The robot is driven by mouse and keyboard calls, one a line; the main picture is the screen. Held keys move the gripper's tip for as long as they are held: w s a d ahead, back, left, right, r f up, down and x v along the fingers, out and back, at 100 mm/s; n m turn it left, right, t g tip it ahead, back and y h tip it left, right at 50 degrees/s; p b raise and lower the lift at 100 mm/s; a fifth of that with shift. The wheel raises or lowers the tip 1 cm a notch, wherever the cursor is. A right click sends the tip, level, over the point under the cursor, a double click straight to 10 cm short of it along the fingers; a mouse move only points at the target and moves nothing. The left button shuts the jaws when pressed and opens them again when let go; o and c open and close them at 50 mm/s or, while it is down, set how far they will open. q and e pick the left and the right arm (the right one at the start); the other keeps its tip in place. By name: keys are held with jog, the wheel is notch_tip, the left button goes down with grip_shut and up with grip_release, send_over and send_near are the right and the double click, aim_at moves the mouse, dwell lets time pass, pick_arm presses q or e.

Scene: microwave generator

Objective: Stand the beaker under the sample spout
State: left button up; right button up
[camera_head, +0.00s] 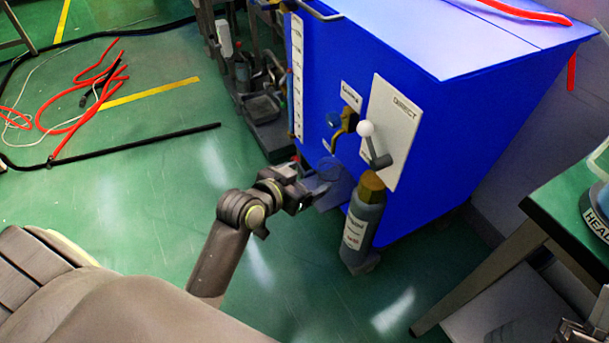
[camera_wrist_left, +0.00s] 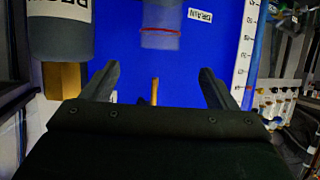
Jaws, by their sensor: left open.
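The clear beaker (camera_head: 328,168) is upright at the front of the blue cabinet, below the brass sample spout (camera_head: 345,124). In the left wrist view, which is upside down, the beaker (camera_wrist_left: 160,27) shows a red line near its rim, and a brass piece (camera_wrist_left: 154,91) shows between my fingers. My left gripper (camera_head: 316,189) is open and empty beside the beaker; its fingers also show apart in the left wrist view (camera_wrist_left: 162,78). I cannot tell whether the beaker is exactly under the spout.
A grey bottle with a gold cap (camera_head: 361,222) stands close to the right of my left gripper. A white-knobbed lever (camera_head: 371,143) sits on the blue cabinet (camera_head: 440,150). A green-topped table (camera_head: 570,205) is at the right. Hoses (camera_head: 95,88) lie on the floor at left.

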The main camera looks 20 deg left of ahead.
pick_arm(q)
jog(key=s+a+r+t+y, duration=0.1)
jog(key=s+a+r+t, duration=0.1)
jog(key=s+r+t, duration=0.4)
jog(key=s+a+r+t+y, duration=0.2)
jog(key=s+r+t, duration=0.5)
jog(key=s+r, duration=0.4)
notch_tip(320, 180, up, 5)
jog(key=shift+a+r+n, duration=0.15)
jog(key=shift+a+n, duration=0.25)
jog(key=shift+a, duration=0.2)
